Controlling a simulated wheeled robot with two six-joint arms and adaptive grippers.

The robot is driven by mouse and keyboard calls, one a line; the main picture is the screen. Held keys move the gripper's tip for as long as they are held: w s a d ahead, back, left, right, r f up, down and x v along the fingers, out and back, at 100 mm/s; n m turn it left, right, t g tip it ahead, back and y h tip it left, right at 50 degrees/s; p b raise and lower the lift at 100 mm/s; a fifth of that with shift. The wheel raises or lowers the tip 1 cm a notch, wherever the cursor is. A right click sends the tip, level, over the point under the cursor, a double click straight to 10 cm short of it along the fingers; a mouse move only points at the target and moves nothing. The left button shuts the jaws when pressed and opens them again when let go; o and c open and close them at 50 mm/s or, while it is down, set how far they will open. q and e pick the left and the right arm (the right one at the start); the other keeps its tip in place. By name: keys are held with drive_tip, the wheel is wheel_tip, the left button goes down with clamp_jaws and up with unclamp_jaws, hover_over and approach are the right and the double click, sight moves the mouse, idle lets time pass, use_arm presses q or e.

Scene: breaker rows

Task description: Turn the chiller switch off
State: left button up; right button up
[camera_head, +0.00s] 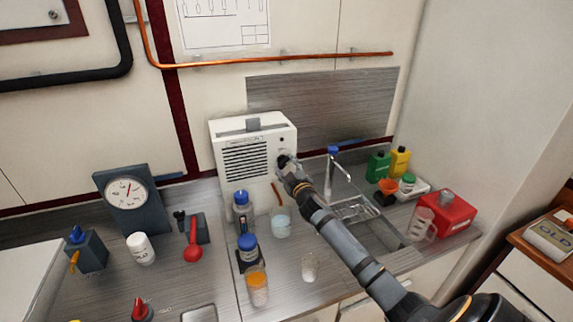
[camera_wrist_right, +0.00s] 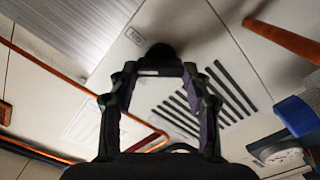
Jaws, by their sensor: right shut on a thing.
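The chiller is a white box (camera_head: 226,135) with a slotted vent on its front, standing on the counter against the back wall. Its front panel, with dark vent slots, also shows in the right wrist view (camera_wrist_right: 240,125). My right gripper (camera_head: 287,163) reaches the right side of this front. In the right wrist view, its fingers (camera_wrist_right: 160,70) close around a dark round knob (camera_wrist_right: 160,52) on the panel, and they hide part of it. A small label (camera_wrist_right: 134,35) sits beside the knob; I cannot read it surely. My left gripper is not in view.
Bottles (camera_head: 241,205) and a beaker (camera_head: 281,226) stand just in front of the chiller. A sink with a tap (camera_head: 340,170) is to the right. A red container (camera_head: 455,213) stands farther right. A dark gauge (camera_head: 127,200) stands on the left.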

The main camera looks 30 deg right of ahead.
drive_tip(key=n+p, duration=0.2)
drive_tip(key=n, duration=0.3)
drive_tip(key=shift+n, duration=0.3)
drive_tip(key=shift+a+f+n+p, duration=0.1)
drive_tip(key=shift+n+p, duration=0.6)
drive_tip(key=shift+n, duration=1.3)
drive_tip(key=o, duration=1.2)
drive_tip(key=shift+c, duration=0.2)
drive_tip(key=shift+s+f, duration=0.15)
drive_tip(key=shift+s, duration=0.1)
drive_tip(key=v, duration=1.1)
drive_tip(key=shift+s, duration=0.2)
